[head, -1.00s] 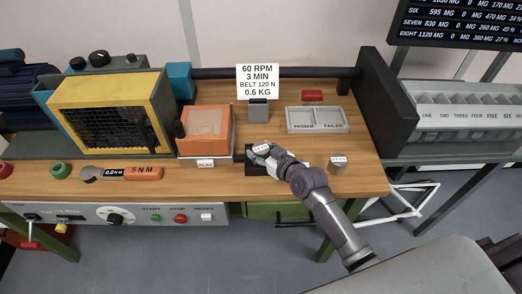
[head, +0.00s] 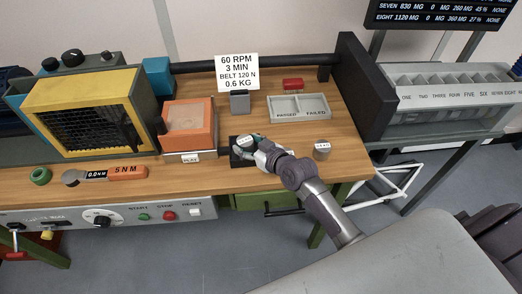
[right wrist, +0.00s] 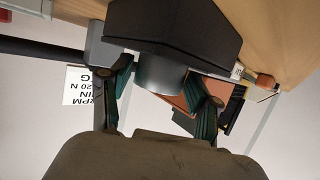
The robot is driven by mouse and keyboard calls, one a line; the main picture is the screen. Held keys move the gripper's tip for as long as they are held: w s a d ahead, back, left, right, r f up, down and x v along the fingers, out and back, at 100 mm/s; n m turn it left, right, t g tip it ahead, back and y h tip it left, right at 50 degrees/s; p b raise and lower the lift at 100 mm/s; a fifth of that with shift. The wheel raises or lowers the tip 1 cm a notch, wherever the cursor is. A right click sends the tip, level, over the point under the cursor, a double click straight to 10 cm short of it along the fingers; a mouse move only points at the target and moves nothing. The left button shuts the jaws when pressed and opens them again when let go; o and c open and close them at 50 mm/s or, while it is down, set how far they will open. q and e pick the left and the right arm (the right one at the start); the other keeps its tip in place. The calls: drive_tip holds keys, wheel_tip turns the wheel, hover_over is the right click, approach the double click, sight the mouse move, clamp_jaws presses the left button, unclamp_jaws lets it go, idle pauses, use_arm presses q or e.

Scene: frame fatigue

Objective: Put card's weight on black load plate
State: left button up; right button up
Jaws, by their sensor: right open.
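The black load plate (head: 236,160) lies on the wooden bench in the head view; it looks like a large dark slab in the right wrist view (right wrist: 175,30). A grey cylindrical weight with a white label (head: 246,140) stands on it, and its side shows against the plate in the right wrist view (right wrist: 158,76). My right gripper (head: 254,145) is around this weight, its two green-padded fingers apart on either side. The white card (head: 238,72) reads 60 RPM, 3 MIN, BELT 120 N, 0.6 KG. The weight's label is too small to read. My left gripper is out of view.
Another labelled weight (head: 322,151) stands to the right on the bench. An orange-framed box (head: 188,127) is left of the plate, and a PASSED/FAILED tray (head: 299,107) is behind. A tall black panel (head: 362,90) bounds the right. Bare wood lies between plate and tray.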

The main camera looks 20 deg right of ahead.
drive_tip(key=v, duration=1)
drive_tip(key=shift+s+r+b, duration=0.15)
drive_tip(key=shift+b, duration=0.2)
idle(0.8)
